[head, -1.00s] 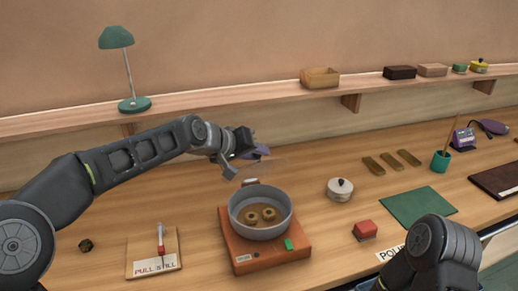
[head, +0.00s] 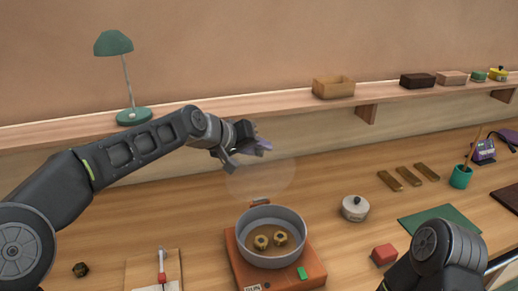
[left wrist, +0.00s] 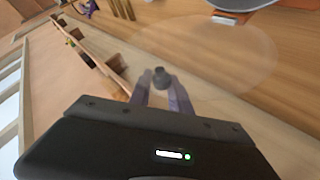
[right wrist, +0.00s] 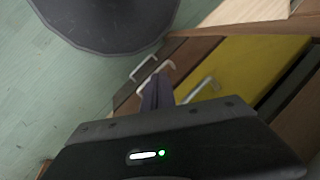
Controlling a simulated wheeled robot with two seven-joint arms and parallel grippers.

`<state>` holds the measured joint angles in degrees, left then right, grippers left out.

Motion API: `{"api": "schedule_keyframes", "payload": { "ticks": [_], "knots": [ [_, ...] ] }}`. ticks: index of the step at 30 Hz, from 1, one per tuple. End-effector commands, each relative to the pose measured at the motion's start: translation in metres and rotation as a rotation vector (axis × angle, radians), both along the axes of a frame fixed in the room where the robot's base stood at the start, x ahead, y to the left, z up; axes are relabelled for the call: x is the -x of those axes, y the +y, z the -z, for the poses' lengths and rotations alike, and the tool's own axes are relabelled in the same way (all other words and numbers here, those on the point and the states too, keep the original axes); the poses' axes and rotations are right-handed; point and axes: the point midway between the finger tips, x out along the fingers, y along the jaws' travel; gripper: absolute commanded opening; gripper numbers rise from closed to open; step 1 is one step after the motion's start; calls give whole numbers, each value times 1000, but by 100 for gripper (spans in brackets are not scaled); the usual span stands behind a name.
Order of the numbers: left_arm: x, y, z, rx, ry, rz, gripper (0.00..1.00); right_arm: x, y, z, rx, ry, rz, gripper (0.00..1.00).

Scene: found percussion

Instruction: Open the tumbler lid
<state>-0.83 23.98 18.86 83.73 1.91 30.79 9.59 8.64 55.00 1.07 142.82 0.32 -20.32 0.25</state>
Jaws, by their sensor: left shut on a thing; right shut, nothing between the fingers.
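The tumbler is a round grey bowl (head: 247,226) on an orange base (head: 313,272) with a green switch, and two brass nut-like pieces lie inside. Its top is uncovered. My left gripper (head: 262,146) is shut on the dark knob (left wrist: 160,77) of a clear, round lid (head: 258,180). The clear disc also shows in the left wrist view (left wrist: 225,55). My right gripper (right wrist: 158,88) is shut and empty, low by drawer fronts; the head view does not show its fingers.
A board with a red-handled tool (head: 162,265) lies left. A shelf (head: 250,103) runs along the wall behind my left gripper. Bare table lies between the bowl and shelf.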

Motion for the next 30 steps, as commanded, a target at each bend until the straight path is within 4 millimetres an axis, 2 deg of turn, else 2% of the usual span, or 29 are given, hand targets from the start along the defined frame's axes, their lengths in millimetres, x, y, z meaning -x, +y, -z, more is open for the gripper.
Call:
{"api": "schedule_keyframes", "payload": {
  "ticks": [1,7,8,15,23,30],
  "knots": [
    [-1,4,7,-10,6,-3,0,0,0,1,0,0,0,0],
    [-1,5,9,-12,8,-3,0,0,0,1,0,0,0,0],
    [-1,5,9,-12,8,-3,24,0,0,1,0,0,0,0],
    [0,3,8,-10,10,-1,43,0,0,1,0,0,0,0],
    [1,3,5,-6,6,-1,43,0,0,1,0,0,0,0],
    [15,17,-8,-6,3,-3,43,-1,0,10,-2,-3,-1,0]
  ]
}}
